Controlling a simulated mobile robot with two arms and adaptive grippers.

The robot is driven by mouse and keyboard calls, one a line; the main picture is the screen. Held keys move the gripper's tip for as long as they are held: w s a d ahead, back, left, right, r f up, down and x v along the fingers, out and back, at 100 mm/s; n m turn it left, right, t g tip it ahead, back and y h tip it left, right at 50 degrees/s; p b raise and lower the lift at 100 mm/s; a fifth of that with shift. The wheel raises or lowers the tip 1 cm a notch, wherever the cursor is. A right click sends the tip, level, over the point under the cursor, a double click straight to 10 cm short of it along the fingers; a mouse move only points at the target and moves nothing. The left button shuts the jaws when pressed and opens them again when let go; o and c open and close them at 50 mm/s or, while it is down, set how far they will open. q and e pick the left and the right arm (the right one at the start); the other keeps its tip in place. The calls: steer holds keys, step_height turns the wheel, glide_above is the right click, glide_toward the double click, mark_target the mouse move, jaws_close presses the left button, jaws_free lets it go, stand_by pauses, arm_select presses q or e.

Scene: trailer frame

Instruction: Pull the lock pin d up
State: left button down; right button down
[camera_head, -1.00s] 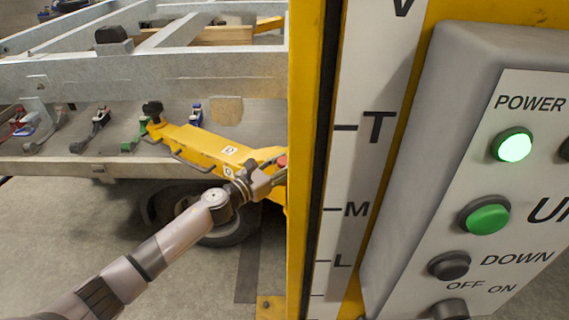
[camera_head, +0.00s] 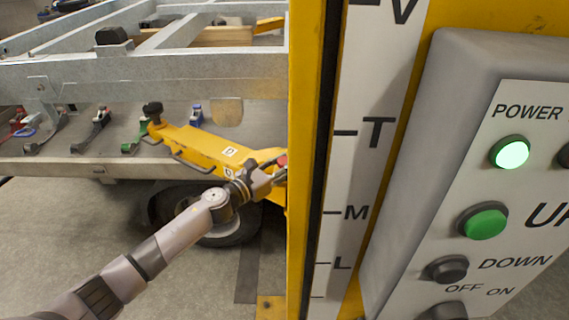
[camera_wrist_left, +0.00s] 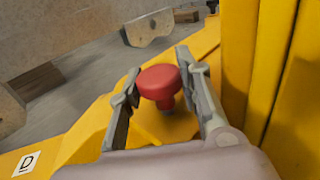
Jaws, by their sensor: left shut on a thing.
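The lock pin d shows as a red round knob (camera_wrist_left: 159,80) on a short stem, standing out of a yellow arm (camera_head: 195,145) marked with a D label (camera_wrist_left: 27,164). In the left wrist view my left gripper (camera_wrist_left: 158,66) has a finger on each side of the red knob and is shut on it. The stem's lower end is hard to make out. In the head view my left gripper (camera_head: 272,172) is at the yellow arm's right end, beside the yellow post, with only a bit of red showing. My right gripper is not in view.
A yellow post (camera_head: 304,150) with a lettered scale stands close on the right. A grey control panel (camera_head: 430,150) with a lit green POWER lamp (camera_head: 509,153) is mounted beside it. The metal trailer frame (camera_head: 150,80) and a wheel (camera_head: 235,232) lie behind. Floor at lower left is open.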

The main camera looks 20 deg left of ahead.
mark_target(285, 160)
arm_select(q)
step_height(285, 160, up, 3)
steer(key=shift+r+p, duration=0.1)
steer(key=shift+p, duration=0.65)
steer(key=c, duration=1.1)
jaws_free()
steer(key=shift+f, duration=0.2)
steer(key=shift+s+a, duration=0.25)
steer(key=shift+s, duration=0.2)
steer(key=v, duration=1.1)
steer(key=shift+r, duration=0.1)
